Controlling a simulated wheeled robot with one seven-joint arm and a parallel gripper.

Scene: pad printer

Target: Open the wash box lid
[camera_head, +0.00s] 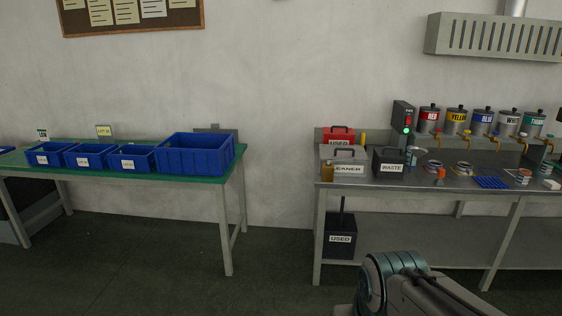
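No box in view has a readable "wash" label, so I cannot tell for sure which is the wash box. On the left end of the steel bench stands a light grey box (345,168) with a dark handle on top. Its label is partly hidden and reads like "CLEANER". A red box (340,135) marked "USED", also with a dark handle, is just behind it. Whether their lids are shut is too small to tell. My arm shows at the bottom right, well in front of the bench, and my gripper is not in view.
Ink cans (483,122) with taps line the back right. A black "USED" bin (340,238) stands below. A green-topped table (210,178) holds blue crates. Floor between tables is clear.

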